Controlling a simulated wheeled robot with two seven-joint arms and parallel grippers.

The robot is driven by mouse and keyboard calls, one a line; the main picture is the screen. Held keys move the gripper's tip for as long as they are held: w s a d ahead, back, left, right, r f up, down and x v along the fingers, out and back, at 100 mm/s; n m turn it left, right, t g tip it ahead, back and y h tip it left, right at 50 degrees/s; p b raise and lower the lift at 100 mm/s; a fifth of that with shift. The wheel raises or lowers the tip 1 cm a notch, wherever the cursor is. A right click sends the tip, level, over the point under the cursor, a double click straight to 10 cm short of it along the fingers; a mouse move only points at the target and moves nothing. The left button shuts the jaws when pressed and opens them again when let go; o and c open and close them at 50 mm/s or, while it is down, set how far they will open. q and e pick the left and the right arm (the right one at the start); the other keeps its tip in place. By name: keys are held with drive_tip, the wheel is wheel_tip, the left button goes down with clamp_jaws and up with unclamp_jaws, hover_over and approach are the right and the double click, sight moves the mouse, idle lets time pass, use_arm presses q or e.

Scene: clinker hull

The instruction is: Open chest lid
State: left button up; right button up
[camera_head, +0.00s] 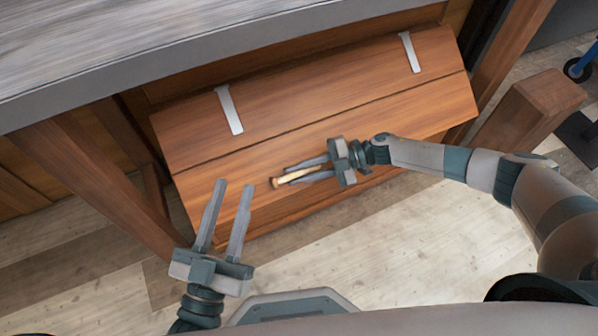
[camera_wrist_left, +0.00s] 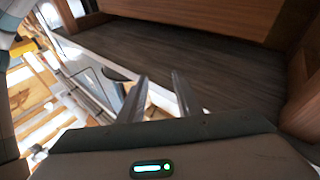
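The wooden chest (camera_head: 215,170) stands on the floor under a grey-topped bench. Its plank lid (camera_head: 330,95) slopes toward me, with two metal straps near its far side, and looks shut. A short pale wooden bar (camera_head: 290,180), perhaps a handle, shows near the lid's front edge. My right gripper (camera_head: 290,176) has its fingers on either side of this bar. I cannot tell whether they grip it. My left gripper (camera_head: 232,185) is open and empty, left of the bar, with its fingertips over the chest's front left. Its fingers also show in the left wrist view (camera_wrist_left: 160,85).
The grey bench top (camera_head: 130,40) overhangs the chest at the back. A wooden bench leg (camera_head: 95,175) stands at the left and a wooden post (camera_head: 525,115) at the right. Pale plank floor (camera_head: 400,250) lies clear in front of the chest.

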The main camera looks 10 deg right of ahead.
clamp_jaws()
drive_tip(key=shift+r, duration=0.1)
